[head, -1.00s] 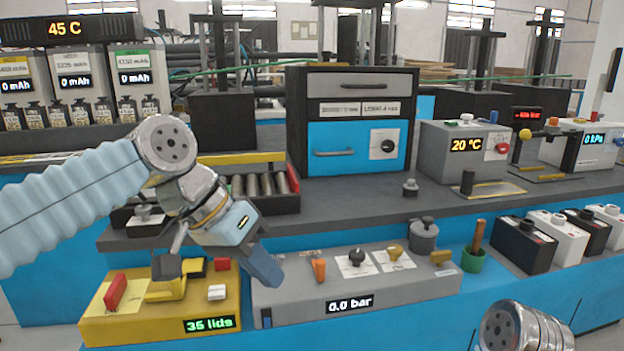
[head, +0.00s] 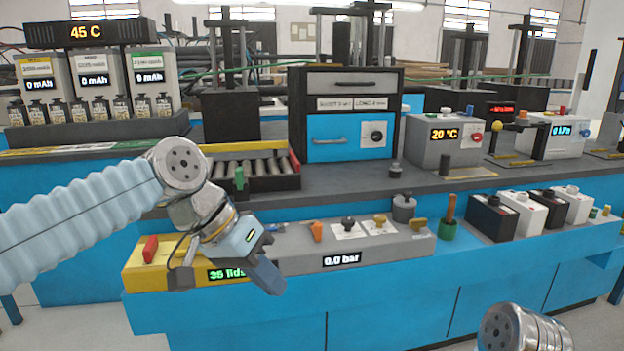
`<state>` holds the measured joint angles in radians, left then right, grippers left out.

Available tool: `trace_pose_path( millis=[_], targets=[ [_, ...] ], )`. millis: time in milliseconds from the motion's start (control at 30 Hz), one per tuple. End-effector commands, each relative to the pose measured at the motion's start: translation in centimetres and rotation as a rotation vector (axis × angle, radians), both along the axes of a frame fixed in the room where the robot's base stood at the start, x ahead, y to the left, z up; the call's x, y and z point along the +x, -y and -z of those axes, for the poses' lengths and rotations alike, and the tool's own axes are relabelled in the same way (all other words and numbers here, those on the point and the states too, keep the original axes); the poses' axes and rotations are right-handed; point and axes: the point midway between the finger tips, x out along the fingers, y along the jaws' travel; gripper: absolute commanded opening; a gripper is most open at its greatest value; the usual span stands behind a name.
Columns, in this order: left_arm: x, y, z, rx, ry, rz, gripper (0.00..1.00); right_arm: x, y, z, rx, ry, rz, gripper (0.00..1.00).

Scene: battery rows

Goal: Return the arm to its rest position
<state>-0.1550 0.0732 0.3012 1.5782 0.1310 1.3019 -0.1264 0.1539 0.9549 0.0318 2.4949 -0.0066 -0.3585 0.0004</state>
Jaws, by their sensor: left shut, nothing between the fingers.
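My left arm comes in from the left. My left gripper (head: 272,262) is shut and empty. It hangs in front of the yellow box (head: 140,272) with the "35 lids" display and the left end of the grey panel (head: 385,250) reading "0.0 bar". The gripper and wrist cover part of the yellow box. Of my right arm only a silvery round link shows at the bottom right; my right gripper is out of view.
The blue bench (head: 420,292) runs across the front. A tray of rollers (head: 250,178), a blue-fronted cabinet (head: 345,128) and a "20 °C" box (head: 442,145) stand behind. Several black and white batteries (head: 490,218) line the right. Open floor shows in front of the bench.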

Motion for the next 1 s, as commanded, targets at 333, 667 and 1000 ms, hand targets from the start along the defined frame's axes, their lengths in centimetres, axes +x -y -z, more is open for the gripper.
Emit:
trace_pose_path(
  millis=[333, 667, 1000],
  targets=[
    [4.0, 0.6, 8.0, 0.001, -0.061, -0.093, 0.00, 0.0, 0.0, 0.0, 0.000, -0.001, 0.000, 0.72],
    [6.7, 0.0, 26.9, 0.033, -0.181, -0.280, 0.00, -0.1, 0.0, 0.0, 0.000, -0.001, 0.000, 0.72],
    [-5.2, -3.2, 50.7, 0.115, -0.333, -0.522, 0.00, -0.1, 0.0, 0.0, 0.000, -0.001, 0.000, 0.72]
  ],
)
